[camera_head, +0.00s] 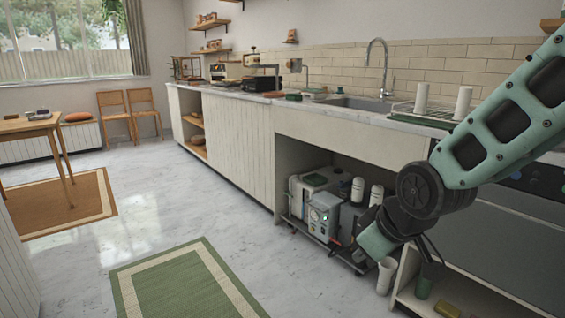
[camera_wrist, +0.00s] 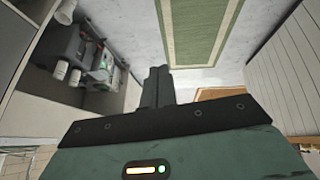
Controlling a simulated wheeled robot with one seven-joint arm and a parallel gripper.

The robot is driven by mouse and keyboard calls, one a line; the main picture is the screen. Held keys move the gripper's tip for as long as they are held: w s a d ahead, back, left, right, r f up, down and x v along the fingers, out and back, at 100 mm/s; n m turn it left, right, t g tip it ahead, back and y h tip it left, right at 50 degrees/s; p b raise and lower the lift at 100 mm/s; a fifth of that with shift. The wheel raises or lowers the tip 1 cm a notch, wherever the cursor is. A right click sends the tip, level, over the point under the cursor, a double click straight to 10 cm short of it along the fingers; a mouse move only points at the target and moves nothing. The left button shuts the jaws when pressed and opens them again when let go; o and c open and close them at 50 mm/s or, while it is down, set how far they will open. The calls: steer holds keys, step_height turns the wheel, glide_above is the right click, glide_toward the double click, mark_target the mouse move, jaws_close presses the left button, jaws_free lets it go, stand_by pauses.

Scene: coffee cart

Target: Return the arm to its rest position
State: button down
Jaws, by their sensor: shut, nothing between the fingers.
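My arm (camera_head: 500,120), teal and black, reaches in from the right in the head view and bends down at a dark joint. Its end hangs in front of the open lower cabinet. The fingers point out over the floor, beside the green rug (camera_wrist: 200,30).
A low cart (camera_head: 292,222) with a boxy machine (camera_head: 323,216) and white bottles stands under the counter (camera_head: 345,118), close to my arm's end. Open floor (camera_head: 150,215) lies left, with a green rug (camera_head: 185,285).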

steer(key=s+a+g+h, duration=0.15)
steer(key=s+g, duration=0.35)
steer(key=s, duration=1.7)
step_height(320, 180, up, 24)
steer(key=p, duration=2.4)
steer(key=shift+s+d+m, duration=0.25)
steer(key=shift+d+m, duration=0.05)
steer(key=shift+m, duration=0.1)
steer(key=shift+h, duration=0.25)
